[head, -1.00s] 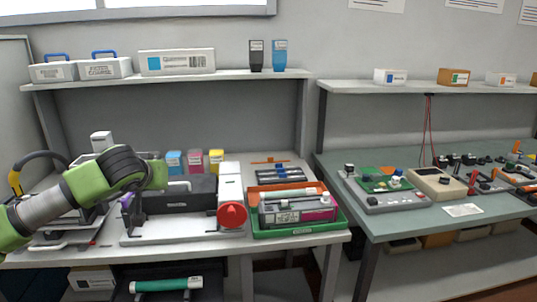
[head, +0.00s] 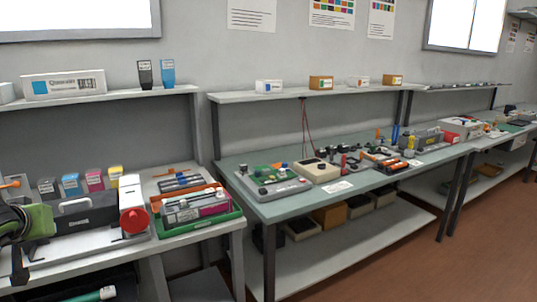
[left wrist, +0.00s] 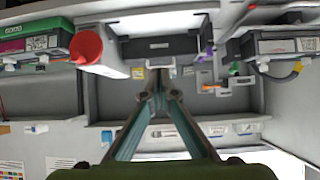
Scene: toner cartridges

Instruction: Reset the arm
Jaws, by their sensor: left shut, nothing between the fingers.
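My left arm, green and black, shows at the left edge of the head view. Its gripper (head: 18,272) hangs by the left end of the dark unit with a handle (head: 85,212). In the left wrist view my left gripper (left wrist: 158,76) has its fingers together, with nothing between them. That view looks upside down over the bench, with the dark unit (left wrist: 160,46) beyond the fingertips. My right gripper is in neither view.
A white device with a red knob (head: 134,219) stands beside a green tray (head: 205,228) holding a cartridge. Toner bottles (head: 94,181) stand behind. A shelf (head: 110,95) runs above. A second bench (head: 335,187) with electronics stands to the right, with floor (head: 480,240) free beyond.

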